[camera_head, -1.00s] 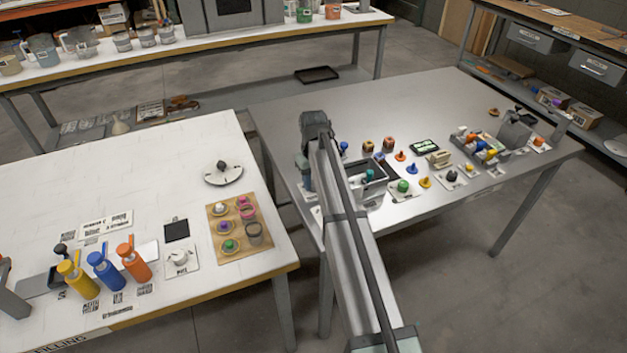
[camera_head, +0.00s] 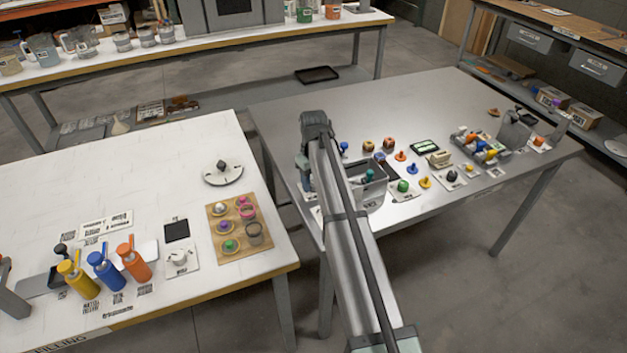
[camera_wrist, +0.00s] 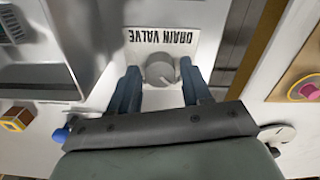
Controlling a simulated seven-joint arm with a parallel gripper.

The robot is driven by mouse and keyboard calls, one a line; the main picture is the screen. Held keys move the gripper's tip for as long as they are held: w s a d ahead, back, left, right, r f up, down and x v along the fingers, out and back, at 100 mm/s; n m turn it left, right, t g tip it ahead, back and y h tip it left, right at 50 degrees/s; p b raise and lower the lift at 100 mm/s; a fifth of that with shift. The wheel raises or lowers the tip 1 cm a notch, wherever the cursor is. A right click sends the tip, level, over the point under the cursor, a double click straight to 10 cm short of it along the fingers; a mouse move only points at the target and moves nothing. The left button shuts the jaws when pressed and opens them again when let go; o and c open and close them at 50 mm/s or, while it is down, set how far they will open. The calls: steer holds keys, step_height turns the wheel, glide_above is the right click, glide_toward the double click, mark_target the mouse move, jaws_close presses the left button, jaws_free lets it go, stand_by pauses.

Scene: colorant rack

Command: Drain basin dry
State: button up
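The drain valve is a round grey knob (camera_wrist: 160,70) on a white plate printed "DRAIN VALVE" (camera_wrist: 160,38), seen upside down in the wrist view. My gripper (camera_wrist: 161,78) is open, with one blue-grey finger on each side of the knob. A gap shows between each finger and the knob. The grey basin (camera_wrist: 88,45) stands left of the valve plate in the wrist view. In the head view the basin (camera_head: 376,199) is partly behind my arm, which also hides the valve and the fingertips. I cannot tell how much liquid is in the basin.
Coloured knobs and stoppers, such as a green one (camera_head: 403,185), stand right of the basin. A rack of coloured pieces (camera_head: 477,150) is farther right. The white table (camera_head: 130,180) at left holds several bottles. The metal table's back left (camera_head: 290,110) is clear.

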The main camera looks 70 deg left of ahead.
steer(key=shift+o, duration=0.9)
steer(key=shift+r, duration=0.1)
step_height(320, 180, up, 14)
steer(key=shift+f, duration=0.2)
